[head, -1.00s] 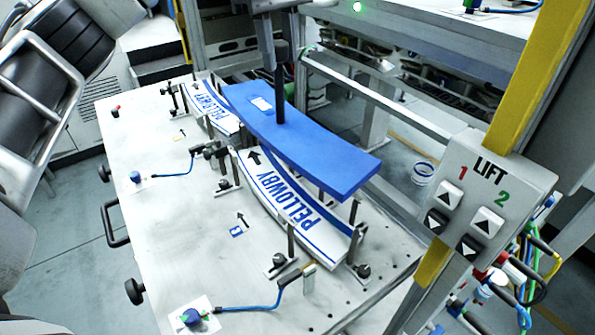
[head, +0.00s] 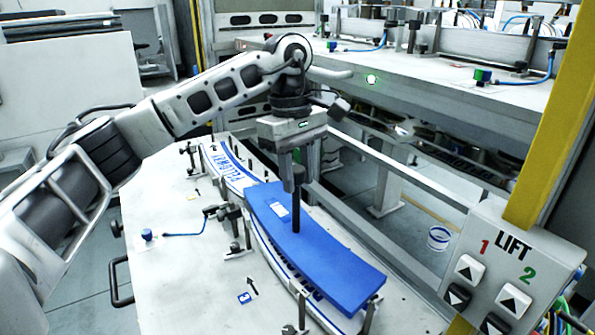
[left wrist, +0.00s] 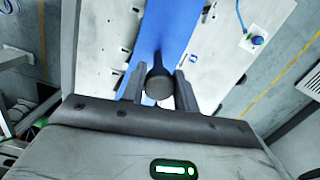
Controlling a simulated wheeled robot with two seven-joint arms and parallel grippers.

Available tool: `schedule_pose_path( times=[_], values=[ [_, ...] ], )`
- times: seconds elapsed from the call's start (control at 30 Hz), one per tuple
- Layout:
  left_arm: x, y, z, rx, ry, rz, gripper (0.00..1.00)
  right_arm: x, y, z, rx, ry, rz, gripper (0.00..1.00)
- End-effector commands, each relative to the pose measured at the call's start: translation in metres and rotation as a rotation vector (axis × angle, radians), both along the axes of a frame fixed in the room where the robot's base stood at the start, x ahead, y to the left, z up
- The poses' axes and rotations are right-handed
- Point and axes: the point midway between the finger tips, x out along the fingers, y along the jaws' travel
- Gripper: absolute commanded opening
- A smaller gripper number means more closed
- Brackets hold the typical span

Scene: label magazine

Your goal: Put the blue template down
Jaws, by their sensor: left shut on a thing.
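The blue template (head: 330,262), a long curved board with a black upright handle (head: 297,200) and a small white label, is over the nearer white PELLOWBY piece (head: 262,250) and hides most of it. My left gripper (head: 291,165) is shut on the handle above the board. The left wrist view shows the handle's round top (left wrist: 158,84) between the two fingers and the blue board (left wrist: 170,30) beyond. I cannot tell whether the board touches what is below it. My right gripper is not in view.
The white fixture table (head: 185,270) carries dark posts and clamps around the pieces. A second printed piece (head: 225,165) lies behind. A LIFT button box (head: 505,265) and yellow post stand at the right. A rail (head: 400,170) and another bench (head: 430,95) are beyond.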

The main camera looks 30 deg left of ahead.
Motion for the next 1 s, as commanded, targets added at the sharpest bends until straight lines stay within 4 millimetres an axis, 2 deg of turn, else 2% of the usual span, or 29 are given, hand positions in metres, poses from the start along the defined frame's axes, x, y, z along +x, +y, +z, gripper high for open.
schedule_pose_path(
  times=[0.23, 0.27, 0.3, 0.33, 0.6, 0.73, 0.87, 1.0],
  values=[
    [0.000, 0.000, -0.005, -0.001, -0.002, 0.000, 0.00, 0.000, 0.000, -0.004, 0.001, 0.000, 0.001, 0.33],
    [0.000, 0.000, -0.006, 0.000, 0.001, 0.000, 0.35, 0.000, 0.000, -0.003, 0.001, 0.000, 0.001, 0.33],
    [0.000, 0.000, -0.005, 0.000, 0.001, 0.000, 0.46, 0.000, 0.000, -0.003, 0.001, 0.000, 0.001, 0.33],
    [0.000, 0.000, -0.005, 0.000, 0.001, 0.000, 0.52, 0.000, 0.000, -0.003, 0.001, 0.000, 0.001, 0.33],
    [0.000, 0.000, -0.004, 0.000, 0.000, 0.000, 0.52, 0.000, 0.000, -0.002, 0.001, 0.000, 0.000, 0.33],
    [0.001, 0.000, 0.005, -0.001, -0.002, 0.000, 0.52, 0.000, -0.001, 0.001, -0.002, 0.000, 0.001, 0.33],
    [0.002, 0.003, 0.027, -0.001, -0.005, 0.002, 0.52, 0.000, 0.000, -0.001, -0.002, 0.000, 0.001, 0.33],
    [0.003, 0.006, 0.060, 0.000, -0.004, 0.001, 0.52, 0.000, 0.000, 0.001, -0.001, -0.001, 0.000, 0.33]
  ],
)
